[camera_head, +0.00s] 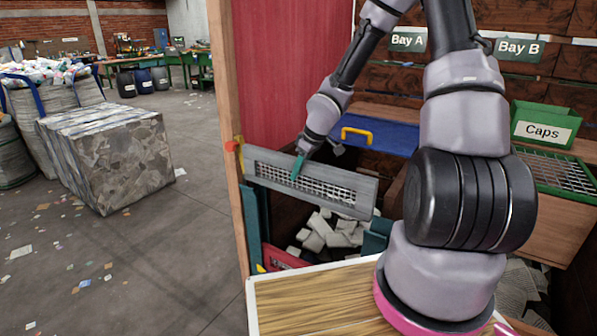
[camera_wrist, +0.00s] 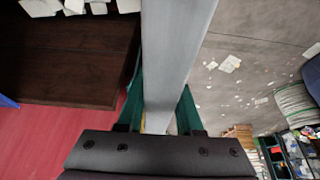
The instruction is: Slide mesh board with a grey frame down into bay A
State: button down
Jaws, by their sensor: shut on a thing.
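The mesh board with a grey frame (camera_head: 350,200) hangs lengthwise above the front of a bin opening in the head view. Its left end is close to the wooden post. My gripper (camera_head: 297,170) is shut on its top edge with teal fingers. In the wrist view the grey frame (camera_wrist: 175,60) runs between the two fingers of my gripper (camera_wrist: 160,112). Below the board, teal upright guides stand at the left (camera_head: 250,222) and right (camera_head: 377,238) of the opening. The board appears above these guides. The Bay A sign (camera_head: 408,40) is on the back wall, partly beside my arm.
White blocks (camera_head: 330,232) lie inside the bin, with a red panel (camera_head: 282,259) low at its front. A blue lid with a yellow handle (camera_head: 385,137) lies behind. The Bay B sign (camera_head: 519,48) and green Caps box (camera_head: 543,128) are right. Open floor (camera_head: 190,240) lies left.

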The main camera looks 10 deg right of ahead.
jog(key=shift+w+d, duration=0.1)
jog(key=shift+w+d, duration=0.1)
jog(key=shift+w+d+f, duration=0.3)
jog(key=shift+w+d, duration=0.35)
jog(key=shift+d, duration=0.05)
jog(key=shift+w+d+f, duration=0.25)
jog(key=shift+w+d, duration=0.4)
jog(key=shift+f, duration=0.1)
notch_tip(320, 180, down, 31)
dwell(1.1)
